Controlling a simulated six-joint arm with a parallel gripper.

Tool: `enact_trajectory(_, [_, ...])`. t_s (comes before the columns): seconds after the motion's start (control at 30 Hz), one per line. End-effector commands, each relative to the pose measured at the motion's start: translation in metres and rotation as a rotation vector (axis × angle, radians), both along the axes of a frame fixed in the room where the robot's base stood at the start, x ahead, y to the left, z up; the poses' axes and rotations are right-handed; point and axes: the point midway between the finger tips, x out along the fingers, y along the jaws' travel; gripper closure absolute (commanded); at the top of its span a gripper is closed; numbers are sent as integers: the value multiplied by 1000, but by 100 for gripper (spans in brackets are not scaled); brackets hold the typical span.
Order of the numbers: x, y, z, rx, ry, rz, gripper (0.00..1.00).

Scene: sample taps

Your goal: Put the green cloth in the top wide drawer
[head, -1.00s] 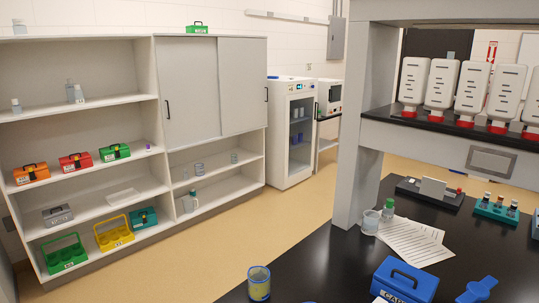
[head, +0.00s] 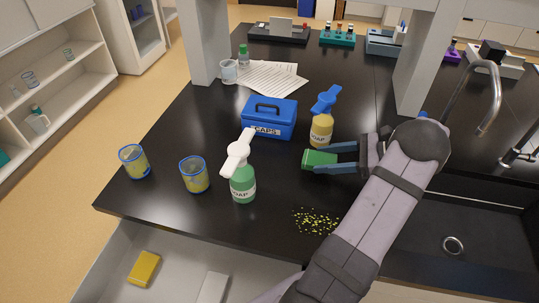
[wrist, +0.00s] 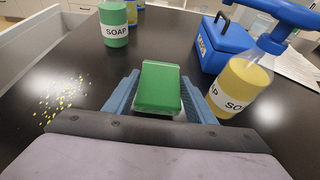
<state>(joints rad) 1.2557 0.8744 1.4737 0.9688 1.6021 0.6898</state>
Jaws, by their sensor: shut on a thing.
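The green cloth (head: 319,158) is a small folded block between the fingers of my gripper (head: 330,158). In the wrist view the cloth (wrist: 159,85) sits between the two blue fingers, which are shut on it. The gripper is over the black bench top, just in front of the yellow soap bottle; I cannot tell whether the cloth touches the bench. An open drawer (head: 185,262) sticks out below the bench's front edge, at the lower left. It holds a yellow block (head: 143,268) and a pale block (head: 213,288).
A green soap bottle (head: 243,183), a yellow soap bottle (head: 321,130) and a blue CAPS box (head: 268,120) stand near the gripper. Two yellow-filled beakers (head: 194,176) are at left. Yellow crumbs (head: 316,221) lie near the front edge. A sink (head: 450,245) is at right.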

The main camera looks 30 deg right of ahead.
Motion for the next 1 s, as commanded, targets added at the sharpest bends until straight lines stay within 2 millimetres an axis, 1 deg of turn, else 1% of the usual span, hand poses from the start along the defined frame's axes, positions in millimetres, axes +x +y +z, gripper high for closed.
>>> enact_trajectory(0.03, [9,10,4,1,0,6,71])
enact_trajectory(0.1, [21,22,5,2,0,6,71])
enact_trajectory(0.4, [71,73,4,1,1,5,71])
enact_trajectory(0.5, [85,87,4,0,1,5,71])
enact_trajectory(0.7, [103,103,2,-2,0,2,71])
enact_trajectory(1.0, [106,106,-2,-1,1,0,71])
